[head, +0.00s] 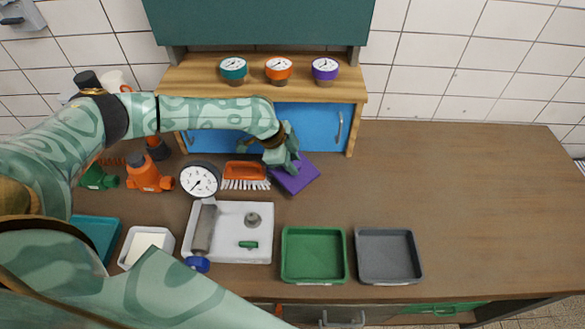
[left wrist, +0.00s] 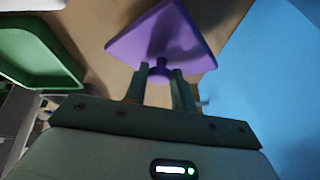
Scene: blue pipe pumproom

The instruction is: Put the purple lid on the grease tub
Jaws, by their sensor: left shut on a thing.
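The purple lid (head: 297,178) is a flat square plate with a small knob, right of the orange brush in the head view. My left gripper (head: 284,158) is shut on its knob. The left wrist view shows the fingertips (left wrist: 161,78) closed around the knob, with the lid (left wrist: 160,32) beyond them. I cannot tell whether the lid touches the bench. A white square tub with pale contents (head: 135,234), apparently the grease tub, stands uncovered at the front left. My right gripper is out of view.
An orange brush (head: 245,171) and a gauge (head: 199,180) lie left of the lid. A white tray (head: 232,217) with small parts, a green tray (head: 314,228) and a grey tray (head: 388,232) line the front. A blue cabinet (head: 310,120) stands behind. The bench's right side is clear.

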